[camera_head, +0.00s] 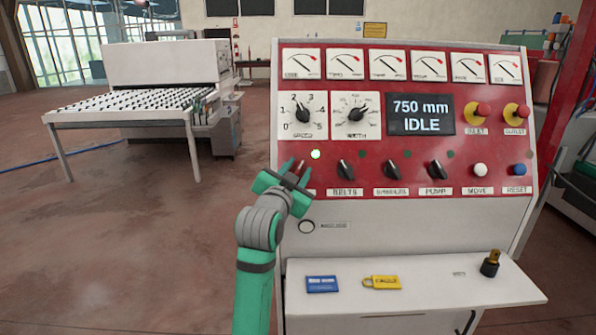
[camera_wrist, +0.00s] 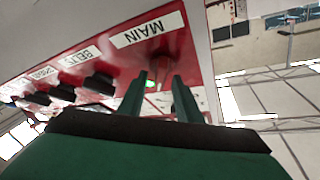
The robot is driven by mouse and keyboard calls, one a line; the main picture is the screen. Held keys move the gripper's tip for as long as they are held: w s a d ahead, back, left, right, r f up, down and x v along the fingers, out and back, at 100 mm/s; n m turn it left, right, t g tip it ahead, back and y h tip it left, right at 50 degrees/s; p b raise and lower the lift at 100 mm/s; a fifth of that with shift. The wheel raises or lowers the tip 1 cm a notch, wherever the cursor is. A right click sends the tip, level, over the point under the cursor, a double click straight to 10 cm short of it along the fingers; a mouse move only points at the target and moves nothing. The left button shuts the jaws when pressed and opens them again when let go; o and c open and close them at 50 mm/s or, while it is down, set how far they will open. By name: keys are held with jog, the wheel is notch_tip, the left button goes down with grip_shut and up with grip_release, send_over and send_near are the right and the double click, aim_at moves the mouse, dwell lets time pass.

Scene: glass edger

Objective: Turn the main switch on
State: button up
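My gripper (camera_head: 296,166) is at the lower left of the red control panel, at the left end of the knob row. The display (camera_head: 421,114) reads "750 mm IDLE".
Black BELTS (camera_head: 346,169), spindles (camera_head: 392,169) and PUMP (camera_head: 437,169) knobs continue the row rightward. A shelf (camera_head: 430,297) below holds a blue card (camera_head: 322,284), a yellow padlock-shaped tag (camera_head: 382,282) and a black-and-brass object (camera_head: 490,263). A roller table (camera_head: 130,108) stands behind left.

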jog(key=shift+s, duration=0.1)
jog(key=v, duration=1)
jog(key=shift+s, duration=0.3)
jog(key=shift+w+r, duration=0.1)
